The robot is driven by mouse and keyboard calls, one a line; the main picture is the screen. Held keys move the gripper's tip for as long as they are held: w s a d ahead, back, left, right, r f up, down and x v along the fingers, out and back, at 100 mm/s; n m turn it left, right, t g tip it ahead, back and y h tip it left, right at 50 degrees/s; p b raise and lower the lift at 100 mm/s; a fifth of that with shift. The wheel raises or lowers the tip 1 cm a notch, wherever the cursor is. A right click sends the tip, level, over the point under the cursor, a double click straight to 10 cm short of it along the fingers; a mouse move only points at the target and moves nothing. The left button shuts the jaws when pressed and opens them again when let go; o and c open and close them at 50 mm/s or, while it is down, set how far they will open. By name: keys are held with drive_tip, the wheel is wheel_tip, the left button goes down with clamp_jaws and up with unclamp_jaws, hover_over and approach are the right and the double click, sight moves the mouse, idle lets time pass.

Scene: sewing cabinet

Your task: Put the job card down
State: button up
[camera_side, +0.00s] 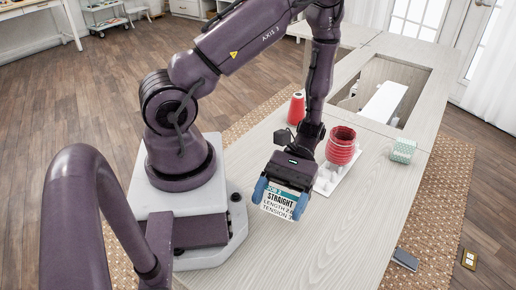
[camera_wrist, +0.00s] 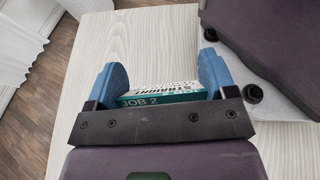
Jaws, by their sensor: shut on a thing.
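The job card (camera_side: 281,202) is white with a teal band and the words "STRAIGHT", "LENGTH" and "TENSION". My gripper (camera_side: 280,199) is shut on it, with a blue finger at each side edge. The card faces the side camera, above or at the pale wooden cabinet top (camera_side: 330,240). I cannot tell whether its lower edge touches the top. In the wrist view the card (camera_wrist: 165,95) shows "JOB 2" between the blue fingers of my gripper (camera_wrist: 166,72), and its lower part is hidden.
Behind my gripper, a red ribbed cup-like thing (camera_side: 342,147) stands on a white holder (camera_side: 328,183). A red spool (camera_side: 297,108), a green patterned box (camera_side: 403,150) and a recessed opening with a white machine (camera_side: 384,102) lie farther back. The front cabinet top is clear.

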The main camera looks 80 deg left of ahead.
drive_tip(key=s+a+m+g+y, duration=0.1)
drive_tip(key=s+a+m+y, duration=0.1)
drive_tip(key=a+m+y, duration=0.1)
drive_tip(key=s+a+m+g+y, duration=0.1)
drive_tip(key=a+m+g+y, duration=0.1)
drive_tip(key=a, duration=0.4)
drive_tip(key=s+a+m+g+y, duration=0.2)
drive_tip(key=a+m+y, duration=0.2)
drive_tip(key=a, duration=0.1)
drive_tip(key=shift+s+a+f, duration=0.2)
drive_tip(key=shift+s+f, duration=0.1)
drive_tip(key=shift+f, duration=0.1)
drive_tip(key=w+a+m+y, duration=0.1)
drive_tip(key=a+m+y, duration=0.55)
drive_tip(key=a, duration=0.25)
drive_tip(key=r+m+t+y, duration=0.2)
drive_tip(key=m+t+y, duration=0.1)
drive_tip(key=m+y, duration=0.15)
hover_over(253, 146)
drive_tip(key=shift+t, duration=0.3)
wheel_tip(253, 146, down, 8)
drive_tip(key=shift+f, duration=0.1)
drive_tip(key=o, duration=0.8)
